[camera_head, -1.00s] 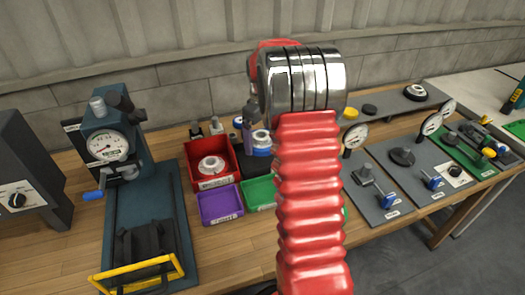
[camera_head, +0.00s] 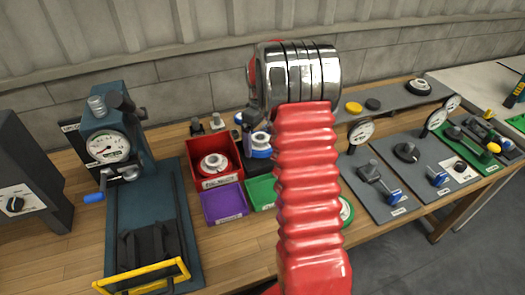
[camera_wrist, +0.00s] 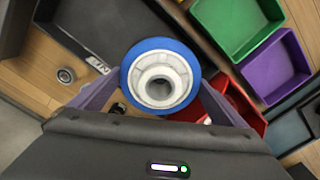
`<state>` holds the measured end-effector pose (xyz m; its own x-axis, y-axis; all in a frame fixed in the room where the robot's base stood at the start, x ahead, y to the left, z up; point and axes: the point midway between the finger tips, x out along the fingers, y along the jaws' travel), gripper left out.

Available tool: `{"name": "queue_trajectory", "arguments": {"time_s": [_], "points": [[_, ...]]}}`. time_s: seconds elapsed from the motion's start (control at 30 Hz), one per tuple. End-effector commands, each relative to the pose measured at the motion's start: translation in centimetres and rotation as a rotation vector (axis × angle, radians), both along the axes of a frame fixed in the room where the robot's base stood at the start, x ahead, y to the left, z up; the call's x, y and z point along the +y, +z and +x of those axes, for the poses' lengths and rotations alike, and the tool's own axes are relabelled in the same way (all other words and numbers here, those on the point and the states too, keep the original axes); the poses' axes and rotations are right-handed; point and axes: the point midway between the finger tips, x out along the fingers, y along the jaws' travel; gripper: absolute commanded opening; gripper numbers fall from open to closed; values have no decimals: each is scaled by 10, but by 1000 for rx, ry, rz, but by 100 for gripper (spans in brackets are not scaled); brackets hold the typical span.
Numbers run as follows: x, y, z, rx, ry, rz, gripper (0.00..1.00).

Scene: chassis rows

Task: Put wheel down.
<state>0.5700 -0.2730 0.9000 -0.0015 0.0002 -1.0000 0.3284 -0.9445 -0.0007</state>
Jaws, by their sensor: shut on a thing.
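The wheel has a blue rim and a white hub (camera_wrist: 160,78). In the wrist view it sits between the two grey-purple fingers of my gripper (camera_wrist: 160,95), which is shut on it. In the head view the wheel (camera_head: 261,144) shows just left of my red arm, by the dark tray (camera_head: 256,165) behind the green bin. My arm hides most of my gripper there. Whether the wheel touches anything below cannot be told.
A red bin (camera_head: 194,152) holds a white wheel-like part (camera_head: 213,163). A purple bin (camera_head: 223,203) and a green bin (camera_head: 262,192) stand in front. A dial press (camera_head: 107,145) is at left; gauge plates (camera_head: 387,200) are at right. Front-middle wood is clear.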

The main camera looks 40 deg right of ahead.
Motion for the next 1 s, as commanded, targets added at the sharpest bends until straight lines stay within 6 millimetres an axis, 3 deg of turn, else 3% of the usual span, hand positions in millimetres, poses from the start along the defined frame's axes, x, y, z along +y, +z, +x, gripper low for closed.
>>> {"name": "queue_trajectory", "arguments": {"time_s": [0.1,0.5,0.8,1.0], "points": [[0,-14,0,0,0,0,61],[1,-19,1,-1,1,-1,61],[1,-51,1,0,2,0,61],[1,-55,1,-3,2,-1,61]]}}
